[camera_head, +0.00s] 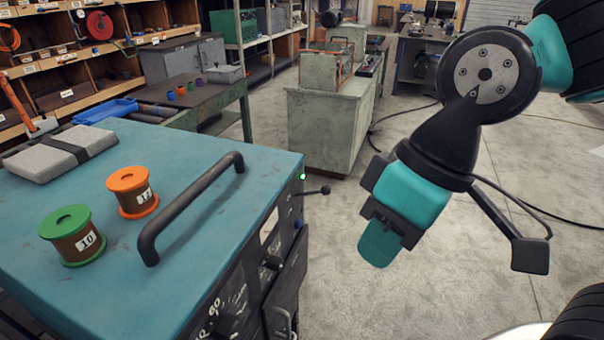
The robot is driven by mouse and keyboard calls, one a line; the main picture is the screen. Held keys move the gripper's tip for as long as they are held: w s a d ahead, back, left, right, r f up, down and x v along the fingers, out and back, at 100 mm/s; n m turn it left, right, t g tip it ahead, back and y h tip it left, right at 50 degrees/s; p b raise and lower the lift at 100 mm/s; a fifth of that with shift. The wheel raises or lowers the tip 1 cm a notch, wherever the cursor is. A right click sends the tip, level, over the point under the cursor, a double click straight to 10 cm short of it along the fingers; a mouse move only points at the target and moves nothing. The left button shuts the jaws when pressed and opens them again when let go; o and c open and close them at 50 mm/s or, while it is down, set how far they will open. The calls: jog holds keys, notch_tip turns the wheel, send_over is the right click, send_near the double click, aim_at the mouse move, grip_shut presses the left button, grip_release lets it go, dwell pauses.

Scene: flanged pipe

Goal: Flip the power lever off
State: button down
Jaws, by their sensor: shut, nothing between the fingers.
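A small green light (303,176) glows just above the lever's base. My gripper (380,243) hangs in the air to the right of the lever and lower in the picture, apart from it. Its teal fingers are together with nothing between them. Much of the cabinet's front face is seen at a steep angle.
A black handle (190,208) rises from the cabinet top. A grey-green cabinet (325,125) stands behind. The floor around my gripper is clear.

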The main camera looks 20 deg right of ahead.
jog(key=w+d+m+p, duration=0.2)
jog(key=w+d+m, duration=0.2)
jog(key=w, duration=0.3)
jog(key=w+d+r+m+t+y+p, duration=0.1)
jog(key=w+d+m, duration=0.3)
jog(key=w, duration=0.4)
jog(key=w+d+m+p, duration=0.2)
jog(key=w+d+m, duration=0.2)
jog(key=w, duration=0.4)
jog(key=shift+w+r+m+y+p, duration=0.25)
jog(key=shift+m+y+p, duration=0.15)
jog(key=shift+m, duration=0.4)
jog(key=shift+f, duration=0.1)
jog(key=p, duration=0.5)
send_near(311, 193)
notch_tip(311, 193, down, 4)
jog(key=s, duration=0.1)
jog(key=shift+a+f, duration=0.1)
jog(key=shift+a, duration=0.15)
